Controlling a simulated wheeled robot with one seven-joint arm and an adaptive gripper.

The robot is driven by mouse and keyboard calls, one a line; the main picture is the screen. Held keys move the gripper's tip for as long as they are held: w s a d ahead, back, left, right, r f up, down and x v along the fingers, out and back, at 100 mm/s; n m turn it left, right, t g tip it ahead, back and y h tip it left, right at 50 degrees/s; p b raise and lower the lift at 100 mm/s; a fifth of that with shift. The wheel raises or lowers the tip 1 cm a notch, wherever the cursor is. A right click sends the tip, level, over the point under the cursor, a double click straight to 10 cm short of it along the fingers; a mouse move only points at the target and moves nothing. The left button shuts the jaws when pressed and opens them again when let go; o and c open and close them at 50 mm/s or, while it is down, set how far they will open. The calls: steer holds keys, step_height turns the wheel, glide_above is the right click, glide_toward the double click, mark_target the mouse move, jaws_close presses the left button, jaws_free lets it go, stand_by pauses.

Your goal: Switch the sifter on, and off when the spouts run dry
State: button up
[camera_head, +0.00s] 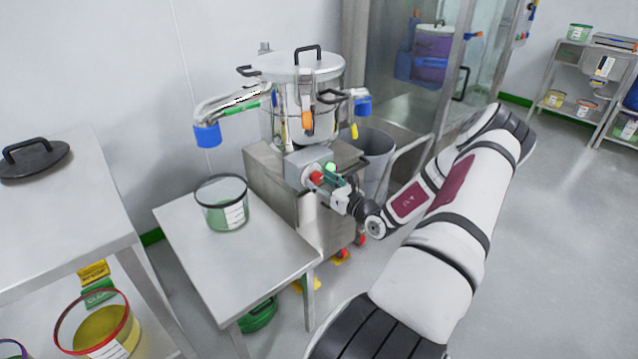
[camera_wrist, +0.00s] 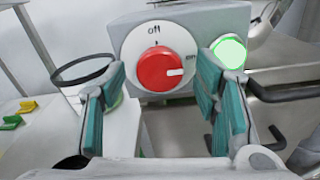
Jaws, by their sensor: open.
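The sifter (camera_head: 285,95) is a steel drum with a lidded top on a steel stand. Its red knob (camera_wrist: 158,68) sits on a white dial, with the white pointer turned right to a blurred label, away from "off" at the top. A green lamp (camera_wrist: 229,52) beside it is bright. My gripper (camera_wrist: 163,105) is open, its teal fingers either side of and below the knob, apart from it. The left spout (camera_head: 207,135) and right spout (camera_head: 362,105) have blue ends. I can make out no powder stream at either.
A clear tub (camera_head: 222,208) with green contents stands on the steel table (camera_head: 245,262) below the left spout. A grey bin (camera_head: 376,150) stands below the right spout. A shelf (camera_head: 70,225) with tubs is at left.

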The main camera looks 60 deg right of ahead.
steer(key=shift+w, duration=0.35)
steer(key=shift+c, duration=0.5)
steer(key=c, duration=1)
steer(key=shift+c, duration=0.2)
